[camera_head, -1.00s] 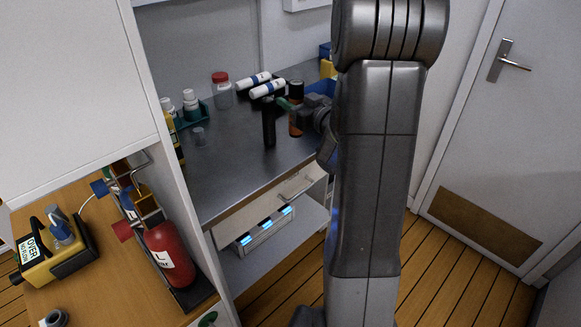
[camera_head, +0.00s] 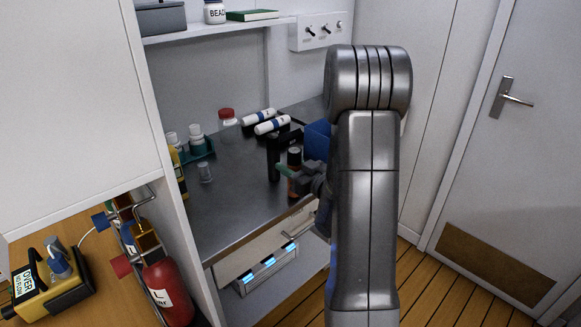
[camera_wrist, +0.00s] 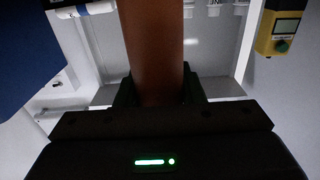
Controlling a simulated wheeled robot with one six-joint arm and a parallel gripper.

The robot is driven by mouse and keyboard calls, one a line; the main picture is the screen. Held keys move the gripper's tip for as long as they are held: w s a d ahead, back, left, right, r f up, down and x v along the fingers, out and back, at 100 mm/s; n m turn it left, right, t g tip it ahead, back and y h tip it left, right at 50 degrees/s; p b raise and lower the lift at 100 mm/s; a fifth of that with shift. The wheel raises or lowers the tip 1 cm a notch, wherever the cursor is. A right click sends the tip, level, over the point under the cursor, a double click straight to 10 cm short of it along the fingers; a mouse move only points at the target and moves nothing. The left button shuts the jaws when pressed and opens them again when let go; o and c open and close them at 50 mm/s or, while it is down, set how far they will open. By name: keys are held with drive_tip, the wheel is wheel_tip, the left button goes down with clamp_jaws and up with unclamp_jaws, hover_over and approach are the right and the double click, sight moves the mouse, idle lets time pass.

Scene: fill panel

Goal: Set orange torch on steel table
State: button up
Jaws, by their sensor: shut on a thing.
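The orange torch (camera_head: 293,187), an upright orange-brown cylinder with a dark top, is at the right part of the steel table (camera_head: 232,205) in the head view, near its front edge. My gripper (camera_head: 290,174) is shut on it from the right. In the wrist view the torch (camera_wrist: 150,45) stands between the two dark fingers (camera_wrist: 155,92), and its ends are out of sight. I cannot tell whether its base touches the tabletop. My arm hides part of the table's right end.
A black upright object (camera_head: 273,160) stands just left of the torch. White rolls (camera_head: 270,124), a red-capped jar (camera_head: 228,122), a small grey cup (camera_head: 205,173) and a teal holder with white bottles (camera_head: 197,145) stand farther back or left. The front-middle tabletop is clear.

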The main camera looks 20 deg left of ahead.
drive_tip(key=shift+f, duration=0.1)
drive_tip(key=o, duration=1.2)
